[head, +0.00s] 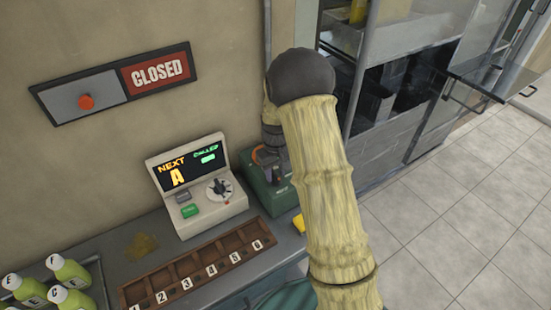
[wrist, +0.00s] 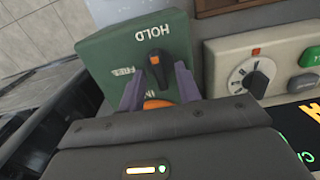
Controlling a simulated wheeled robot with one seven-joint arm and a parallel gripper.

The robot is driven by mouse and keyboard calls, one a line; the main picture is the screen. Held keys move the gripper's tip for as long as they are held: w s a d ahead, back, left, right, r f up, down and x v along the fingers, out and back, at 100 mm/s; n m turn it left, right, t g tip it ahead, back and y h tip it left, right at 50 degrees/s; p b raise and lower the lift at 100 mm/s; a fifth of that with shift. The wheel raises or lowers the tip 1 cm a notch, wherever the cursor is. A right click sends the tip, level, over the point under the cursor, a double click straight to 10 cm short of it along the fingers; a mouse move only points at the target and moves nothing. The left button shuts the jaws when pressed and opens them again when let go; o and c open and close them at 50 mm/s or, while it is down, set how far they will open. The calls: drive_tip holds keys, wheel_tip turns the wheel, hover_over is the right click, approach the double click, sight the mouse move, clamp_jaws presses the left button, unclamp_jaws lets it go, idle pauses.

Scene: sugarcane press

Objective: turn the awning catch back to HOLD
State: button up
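The awning catch (wrist: 157,66) is a black knob with an orange mark on a green box (wrist: 110,50). HOLD is printed above the knob and FREE to its left; a third label below is partly covered. I cannot tell for sure which label the knob points to. My gripper (wrist: 159,78) is open, its two purple fingers on either side of the knob's lower part. Contact cannot be told. An orange round part (wrist: 155,104) shows between the fingers, nearer the gripper body. In the head view the green box (head: 266,192) is partly hidden by my arm.
A beige console (head: 207,208) with screen, dial and buttons stands just left of the green box. A numbered wooden rack (head: 195,277) lies in front. Bottles (head: 68,272) stand at lower left. A CLOSED sign (head: 158,73) hangs on the wall. Tiled floor is clear at right.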

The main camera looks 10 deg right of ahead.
sight(276, 175)
wheel_tip(276, 175, up, 17)
drive_tip(key=b, duration=0.1)
idle(0.4)
drive_tip(key=shift+s, duration=0.15)
drive_tip(key=s+f+m+t, duration=0.1)
drive_tip(key=s+f, duration=0.2)
drive_tip(key=s, duration=0.7)
drive_tip(key=s+f+m+t, duration=0.1)
drive_tip(key=s+f+m, duration=0.1)
drive_tip(key=s, duration=0.8)
drive_tip(key=shift+s+f+t, duration=0.3)
drive_tip(key=shift+s+f, duration=0.05)
drive_tip(key=shift+f, duration=0.15)
drive_tip(key=shift+w+a, duration=0.1)
